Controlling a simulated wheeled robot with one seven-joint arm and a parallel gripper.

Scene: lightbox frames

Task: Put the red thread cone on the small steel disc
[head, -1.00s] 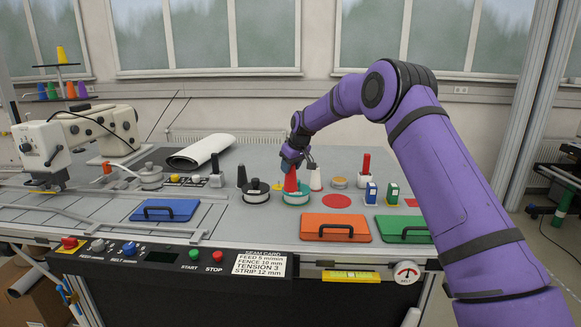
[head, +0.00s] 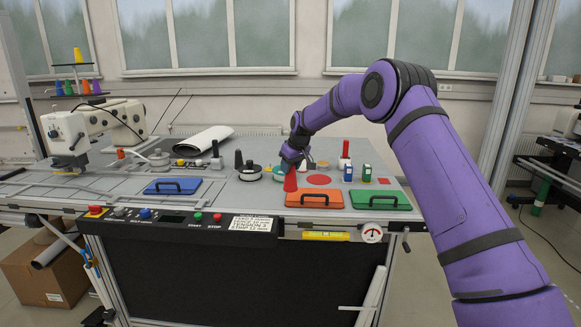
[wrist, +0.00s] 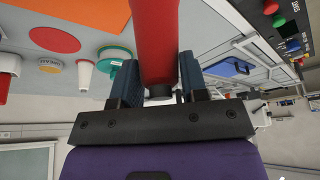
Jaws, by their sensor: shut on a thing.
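The red thread cone (head: 290,180) hangs upright in my gripper (head: 290,162). In the wrist view the cone (wrist: 157,40) is between the two fingers (wrist: 157,85), which are shut on it. I cannot clearly single out the small steel disc; a round metal-sided piece with a black top (head: 250,173) stands to the left.
An orange lid (head: 314,200), green lid (head: 380,200) and blue lid (head: 172,187) with handles lie near the front edge. A white cone (wrist: 86,75), tan disc (wrist: 50,67) and flat red circle (head: 318,180) are close by. Blue and green boxes (head: 348,172) stand right.

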